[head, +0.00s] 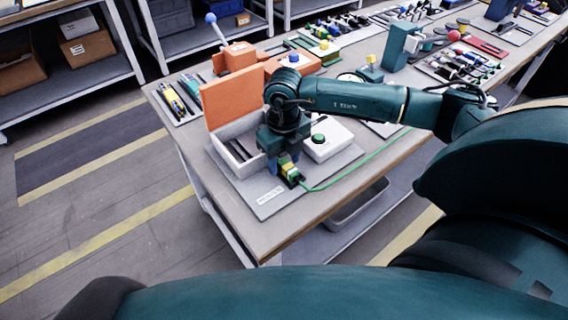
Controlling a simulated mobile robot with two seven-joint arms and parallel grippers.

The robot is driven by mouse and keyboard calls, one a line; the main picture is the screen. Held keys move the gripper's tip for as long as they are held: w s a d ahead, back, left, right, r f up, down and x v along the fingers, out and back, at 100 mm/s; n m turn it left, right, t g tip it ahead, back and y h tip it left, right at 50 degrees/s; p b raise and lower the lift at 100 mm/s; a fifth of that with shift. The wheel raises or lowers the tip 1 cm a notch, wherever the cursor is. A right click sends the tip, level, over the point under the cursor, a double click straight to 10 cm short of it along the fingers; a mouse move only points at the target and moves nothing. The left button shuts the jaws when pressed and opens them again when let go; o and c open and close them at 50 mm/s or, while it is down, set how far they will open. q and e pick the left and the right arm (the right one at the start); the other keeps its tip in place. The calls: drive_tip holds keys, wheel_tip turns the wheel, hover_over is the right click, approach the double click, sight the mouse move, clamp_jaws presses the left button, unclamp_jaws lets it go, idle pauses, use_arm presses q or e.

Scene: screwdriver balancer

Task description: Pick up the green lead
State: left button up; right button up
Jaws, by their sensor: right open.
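The green lead (352,169) is a thin bright cable. It runs from the right side of the table to a small green, yellow and black plug end (291,173) near the front of the grey board. My right gripper (284,163) points down over this plug end, with its fingers open close around or beside it. The wrist hides part of the contact, so I cannot tell if they touch. My left gripper is not in view.
An open box with an orange lid (237,93) stands just left of my right gripper. A white box with a green button (328,137) is close on its right. Tools and parts crowd the table's far side. The front table corner (262,238) is clear.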

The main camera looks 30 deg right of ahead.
clamp_jaws()
idle(0.5)
